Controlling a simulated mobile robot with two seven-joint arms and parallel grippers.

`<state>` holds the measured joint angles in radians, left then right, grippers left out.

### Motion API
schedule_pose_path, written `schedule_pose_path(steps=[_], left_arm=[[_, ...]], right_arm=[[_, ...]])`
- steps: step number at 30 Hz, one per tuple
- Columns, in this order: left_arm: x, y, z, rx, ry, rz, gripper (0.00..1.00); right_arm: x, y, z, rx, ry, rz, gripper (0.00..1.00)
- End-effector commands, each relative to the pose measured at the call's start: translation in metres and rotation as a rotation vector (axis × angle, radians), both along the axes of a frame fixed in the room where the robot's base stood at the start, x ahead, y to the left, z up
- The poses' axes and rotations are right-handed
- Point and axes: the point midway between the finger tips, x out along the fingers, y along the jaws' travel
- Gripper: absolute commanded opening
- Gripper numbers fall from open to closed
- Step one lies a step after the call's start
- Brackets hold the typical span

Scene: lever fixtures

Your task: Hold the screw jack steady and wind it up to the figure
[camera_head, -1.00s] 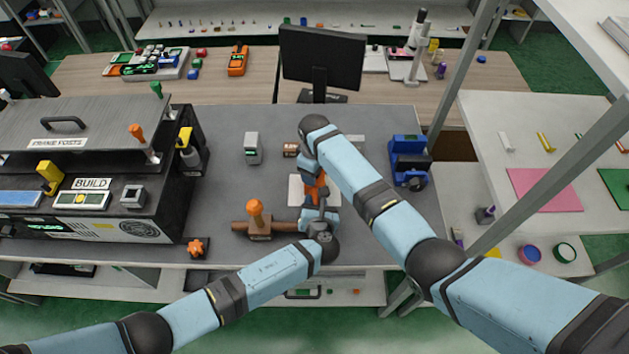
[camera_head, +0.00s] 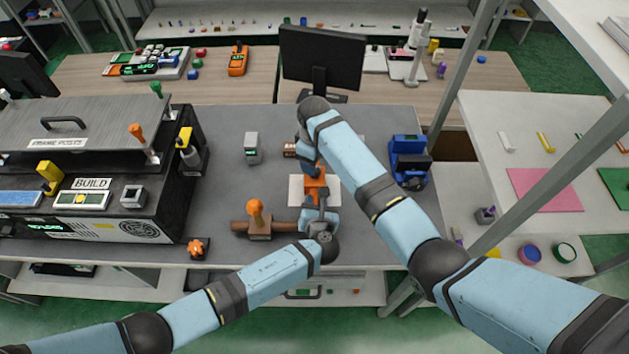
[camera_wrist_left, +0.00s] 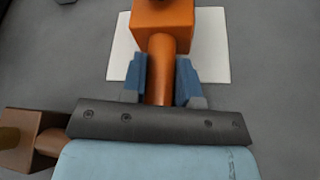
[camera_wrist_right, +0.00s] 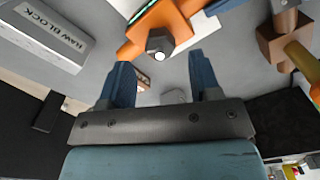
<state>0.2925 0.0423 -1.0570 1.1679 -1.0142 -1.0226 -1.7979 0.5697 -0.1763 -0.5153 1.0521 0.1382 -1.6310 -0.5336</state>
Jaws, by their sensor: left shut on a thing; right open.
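The orange screw jack (camera_head: 316,184) stands on a white sheet (camera_head: 297,190) on the grey bench, partly hidden by my arms. My left gripper (camera_wrist_left: 163,80) is shut on the jack's orange round part, next to its block-shaped body (camera_wrist_left: 163,17); in the head view it is at the jack's near side (camera_head: 318,213). My right gripper (camera_wrist_right: 162,78) is open at the jack's far side. In the right wrist view a grey hexagonal end (camera_wrist_right: 160,43) on the orange body lies just beyond the fingertips, apart from them. No figure on the jack is legible.
A brown bar with an orange knob (camera_head: 257,216) lies left of the jack, close to my left gripper. A grey block (camera_head: 252,148), a small brown item (camera_head: 290,149) and a blue device (camera_head: 407,160) stand around it. A black machine (camera_head: 150,225) fills the left side.

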Motion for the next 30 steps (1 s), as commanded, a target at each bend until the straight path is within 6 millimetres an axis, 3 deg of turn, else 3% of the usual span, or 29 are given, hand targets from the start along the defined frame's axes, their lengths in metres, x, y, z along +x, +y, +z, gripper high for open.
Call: schedule_pose_path(steps=[5,18,24,30], left_arm=[[0.000,0.000,-0.001,0.001,0.001,0.000,0.00],[0.000,0.000,-0.001,0.001,0.001,0.000,0.00],[0.000,0.000,-0.001,0.001,0.001,0.000,0.00],[0.000,0.000,-0.001,0.001,0.001,0.000,0.00]], right_arm=[[0.001,0.000,0.017,0.002,-0.003,0.000,0.57],[0.000,0.000,0.104,0.001,-0.002,0.000,0.57],[0.000,0.000,0.119,0.001,0.000,0.000,0.57],[0.000,0.000,0.120,0.001,0.000,0.000,0.57]])
